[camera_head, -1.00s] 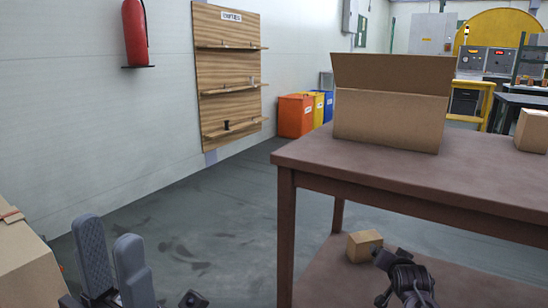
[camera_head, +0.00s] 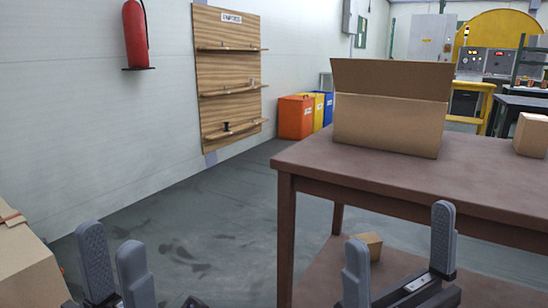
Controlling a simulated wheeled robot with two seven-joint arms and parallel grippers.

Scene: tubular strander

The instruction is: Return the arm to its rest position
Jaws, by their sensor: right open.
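My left gripper (camera_head: 115,265) is at the lower left with its two grey fingers apart and nothing between them. My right gripper (camera_head: 400,258) is at the lower right, in front of the brown table (camera_head: 405,190). Its two grey fingers are wide apart and nothing is held between them. Most of both arms lies below the picture edge.
An open cardboard box (camera_head: 388,122) stands on the table, with a smaller box (camera_head: 531,134) at right. A small box (camera_head: 367,245) sits on the lower shelf, partly behind my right gripper. Another carton (camera_head: 25,265) is at far left. Grey floor (camera_head: 200,230) between is clear.

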